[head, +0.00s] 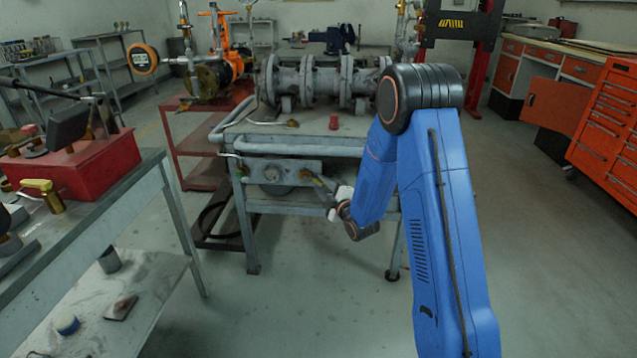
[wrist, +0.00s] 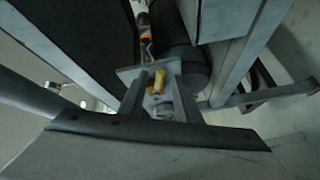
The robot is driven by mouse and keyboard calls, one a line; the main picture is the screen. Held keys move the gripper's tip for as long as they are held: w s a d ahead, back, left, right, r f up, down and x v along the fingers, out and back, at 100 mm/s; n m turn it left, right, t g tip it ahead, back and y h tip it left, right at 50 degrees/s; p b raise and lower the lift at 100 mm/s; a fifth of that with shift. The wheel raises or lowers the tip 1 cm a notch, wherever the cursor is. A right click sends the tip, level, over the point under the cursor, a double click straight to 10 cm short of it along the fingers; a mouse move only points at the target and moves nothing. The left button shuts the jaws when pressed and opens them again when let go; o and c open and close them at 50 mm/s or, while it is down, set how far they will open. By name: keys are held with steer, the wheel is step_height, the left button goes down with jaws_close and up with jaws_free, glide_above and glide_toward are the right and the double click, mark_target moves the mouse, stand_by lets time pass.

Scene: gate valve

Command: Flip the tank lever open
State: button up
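The tank lever is a small yellow handle (wrist: 160,77) that shows between my two fingers in the wrist view. In the head view a yellow handle (head: 306,173) is at the front of the grey tank (head: 272,174) under the valve table. My gripper (head: 328,186) is low in front of the table, right of the tank end, and its fingers are small and partly hidden by my arm. In the wrist view my gripper (wrist: 163,88) has its fingers apart, with the lever near their tips. I cannot tell whether either finger touches it.
The table (head: 345,140) carries a grey flanged valve assembly (head: 320,78). A grey workbench (head: 100,200) with a red box (head: 85,165) is at left. A red cart (head: 190,145) stands behind. Red drawers (head: 605,125) are at right. The floor in front is clear.

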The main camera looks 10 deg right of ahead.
steer(key=shift+w, duration=0.15)
steer(key=shift+a, duration=0.1)
jaws_close()
steer(key=shift+r+n+g, duration=0.4)
steer(key=shift+r+n, duration=0.2)
steer(key=shift+r+n+g+h, duration=0.5)
steer(key=shift+r+n+h, duration=0.1)
steer(key=shift+n, duration=0.2)
steer(key=shift+f, duration=0.1)
jaws_free()
